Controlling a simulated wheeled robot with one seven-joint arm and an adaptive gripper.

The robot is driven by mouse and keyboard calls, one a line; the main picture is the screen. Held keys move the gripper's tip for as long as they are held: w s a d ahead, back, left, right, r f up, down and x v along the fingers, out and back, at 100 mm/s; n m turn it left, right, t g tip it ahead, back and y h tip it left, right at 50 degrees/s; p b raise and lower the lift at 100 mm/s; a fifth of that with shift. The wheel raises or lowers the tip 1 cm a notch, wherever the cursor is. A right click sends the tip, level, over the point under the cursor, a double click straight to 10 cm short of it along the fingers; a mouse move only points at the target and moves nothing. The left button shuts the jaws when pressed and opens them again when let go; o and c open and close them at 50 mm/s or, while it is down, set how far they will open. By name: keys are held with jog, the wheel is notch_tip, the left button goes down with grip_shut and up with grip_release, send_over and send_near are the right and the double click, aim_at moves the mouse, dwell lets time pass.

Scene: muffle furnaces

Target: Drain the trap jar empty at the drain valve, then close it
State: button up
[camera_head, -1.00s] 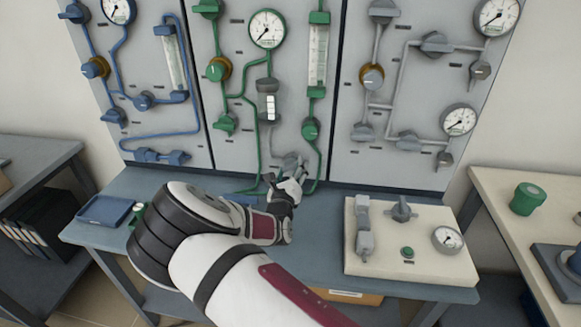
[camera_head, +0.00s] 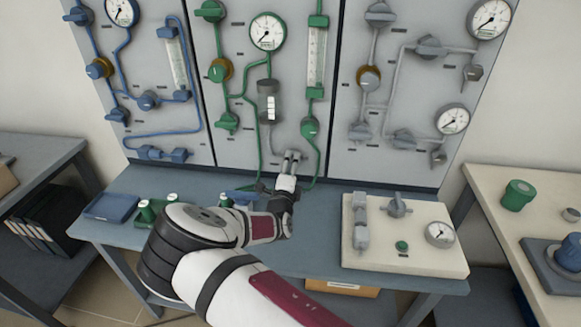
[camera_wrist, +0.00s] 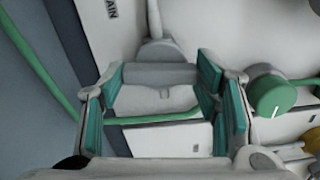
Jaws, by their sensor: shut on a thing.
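The trap jar (camera_head: 268,88) is a grey, see-through cylinder on the middle, green-piped panel, below a round gauge. Pale white blocks show on it; I cannot tell whether liquid is inside. The drain valve (camera_head: 293,154) sits low on the same panel. In the wrist view, its grey handle (camera_wrist: 160,73) lies between the teal finger pads, beside a label partly reading "AIN". My gripper (camera_head: 290,170) reaches up to the valve and is shut on that handle. The fingers partly hide the valve in the head view.
A green knob (camera_head: 310,127) is close to the right of my gripper, with green tubing nearby. A pale box with a small gauge (camera_head: 405,245) stands on the bench at right. A blue tray (camera_head: 110,208) and green-topped items (camera_head: 146,212) lie at left.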

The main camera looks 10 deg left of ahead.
jog(key=shift+a+n, duration=0.1)
jog(key=shift+n, duration=0.5)
jog(key=o, duration=1.1)
jog(key=shift+o, duration=0.2)
jog(key=shift+s, duration=0.1)
jog(key=s, duration=1.1)
jog(key=shift+s+a, duration=0.15)
jog(key=shift+s, duration=0.25)
